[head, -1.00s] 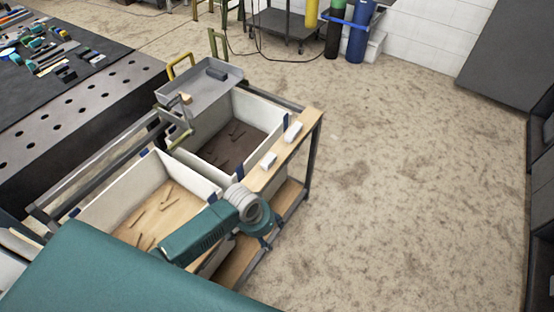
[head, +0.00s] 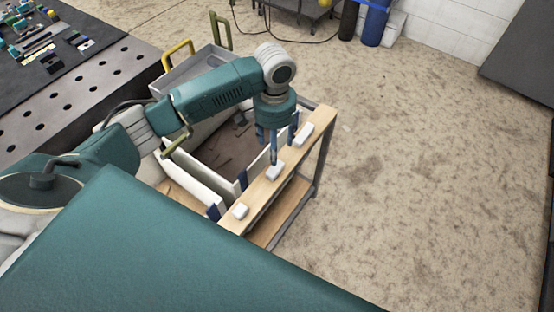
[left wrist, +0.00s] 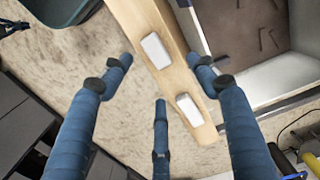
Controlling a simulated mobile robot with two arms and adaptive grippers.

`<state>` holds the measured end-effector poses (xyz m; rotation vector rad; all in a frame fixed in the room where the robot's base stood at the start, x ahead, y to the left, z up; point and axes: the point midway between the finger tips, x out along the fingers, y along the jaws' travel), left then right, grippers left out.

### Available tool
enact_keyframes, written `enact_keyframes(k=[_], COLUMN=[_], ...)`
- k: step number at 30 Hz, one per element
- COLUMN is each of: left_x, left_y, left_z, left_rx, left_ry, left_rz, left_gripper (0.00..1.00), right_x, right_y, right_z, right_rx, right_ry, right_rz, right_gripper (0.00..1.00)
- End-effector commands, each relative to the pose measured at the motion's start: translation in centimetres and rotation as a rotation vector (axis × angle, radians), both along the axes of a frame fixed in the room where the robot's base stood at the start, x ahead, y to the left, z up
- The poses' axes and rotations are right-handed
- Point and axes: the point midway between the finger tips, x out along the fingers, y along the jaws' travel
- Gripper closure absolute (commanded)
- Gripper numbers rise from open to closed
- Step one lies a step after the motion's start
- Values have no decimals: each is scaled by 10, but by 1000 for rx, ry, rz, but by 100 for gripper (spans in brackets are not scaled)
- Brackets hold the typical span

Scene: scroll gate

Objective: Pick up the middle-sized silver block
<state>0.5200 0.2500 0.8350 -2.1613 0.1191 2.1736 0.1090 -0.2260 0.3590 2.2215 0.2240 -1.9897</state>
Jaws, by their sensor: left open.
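Three pale silver-white blocks lie in a row on a narrow wooden shelf (head: 259,192): a near block (head: 240,211), a centre block (head: 275,172) and a far block (head: 304,134). Their exact sizes are hard to compare. My left gripper (head: 275,150) points down over the shelf, its fingers just above the centre block in the head view. In the left wrist view, the gripper (left wrist: 160,72) is open and empty, with the centre block (left wrist: 156,50) between its spread fingers and the far block (left wrist: 189,109) lower. I cannot tell whether any finger touches a block. My right gripper is out of view.
A dark perforated table (head: 75,95) is at left. The floor (head: 420,170) right of the shelf is clear.

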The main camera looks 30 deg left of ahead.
Motion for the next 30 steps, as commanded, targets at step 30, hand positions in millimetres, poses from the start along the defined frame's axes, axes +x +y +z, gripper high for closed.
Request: enact_keyframes(k=[30], left_x=[-7], left_y=[-8], left_z=[-104], left_rx=[1], left_ry=[-1], left_rz=[-1], left_gripper=[41], right_x=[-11], right_y=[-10], right_z=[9], right_rx=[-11], right_ry=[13], right_rz=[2], right_gripper=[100])
